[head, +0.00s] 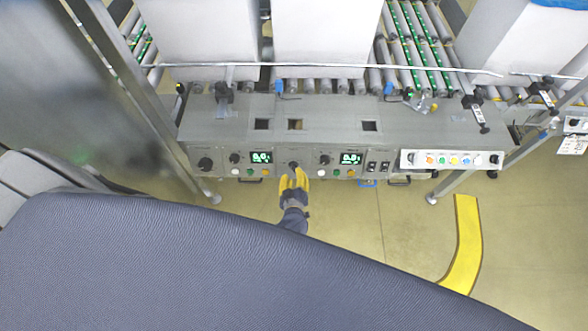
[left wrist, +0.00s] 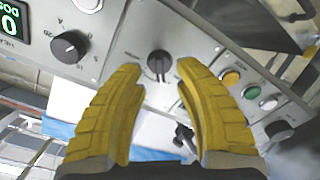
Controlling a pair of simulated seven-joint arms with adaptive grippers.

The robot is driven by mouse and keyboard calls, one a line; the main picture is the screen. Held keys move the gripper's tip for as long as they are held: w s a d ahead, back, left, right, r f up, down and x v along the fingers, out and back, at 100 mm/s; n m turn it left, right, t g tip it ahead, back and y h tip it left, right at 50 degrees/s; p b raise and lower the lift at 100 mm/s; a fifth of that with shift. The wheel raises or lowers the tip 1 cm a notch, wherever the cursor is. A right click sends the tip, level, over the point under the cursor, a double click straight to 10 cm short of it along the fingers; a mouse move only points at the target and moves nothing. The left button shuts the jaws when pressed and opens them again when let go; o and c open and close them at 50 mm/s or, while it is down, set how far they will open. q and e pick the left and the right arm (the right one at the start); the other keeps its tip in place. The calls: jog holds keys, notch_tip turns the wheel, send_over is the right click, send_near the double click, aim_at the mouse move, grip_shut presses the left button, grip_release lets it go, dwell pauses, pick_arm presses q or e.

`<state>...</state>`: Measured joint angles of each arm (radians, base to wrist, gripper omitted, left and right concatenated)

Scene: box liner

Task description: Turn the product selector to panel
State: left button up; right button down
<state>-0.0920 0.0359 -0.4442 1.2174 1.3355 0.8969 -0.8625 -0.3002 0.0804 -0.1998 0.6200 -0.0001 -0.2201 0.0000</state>
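A black rotary selector knob (head: 293,165) sits on the grey control panel (head: 225,130); its label is too small to read. The knob also shows in the left wrist view (left wrist: 159,63), with a pale line on its handle. My left gripper (head: 294,173) has yellow fingers and is right at this knob. In the left wrist view the left gripper (left wrist: 160,74) is open, with a fingertip on either side of the knob. Gaps show between knob and fingers, and I cannot tell whether either touches. My right gripper is not in view.
Other knobs (head: 206,163), displays (head: 260,157) and coloured buttons line the panel front. A white button box (head: 452,159) is at the right. Roller conveyors (head: 380,70) and white boxes (head: 325,40) stand behind. A yellow floor strip (head: 467,240) lies at lower right.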

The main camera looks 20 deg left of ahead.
aim_at(294, 171)
pick_arm(q)
jog(key=shift+x, duration=2.05)
grip_shut()
